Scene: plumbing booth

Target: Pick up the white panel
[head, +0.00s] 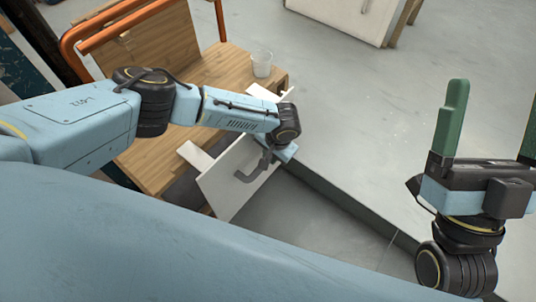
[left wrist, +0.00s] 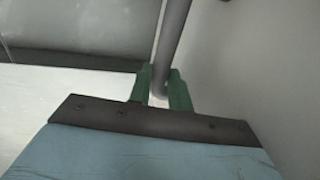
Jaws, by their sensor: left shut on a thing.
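The white panel (head: 229,190) stands tilted beside the wooden bench in the head view, with a dark grey bent handle (head: 254,170) on its face. My left gripper (left wrist: 164,88) is shut on the handle, with its green fingers on either side of the grey bar (left wrist: 172,40) in the left wrist view. A pale panel surface (left wrist: 260,60) fills the right of that view. In the head view the left fingertips are mostly hidden by the wrist. My right gripper (head: 490,135) is open and empty at the right, away from the panel.
The wooden bench (head: 165,165) with an orange tubular frame (head: 95,32) stands at left. A clear cup (head: 262,63) is on its corner. A white cabinet (head: 345,15) stands at the back. A dark ledge (head: 340,200) crosses the floor; grey floor at right is clear.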

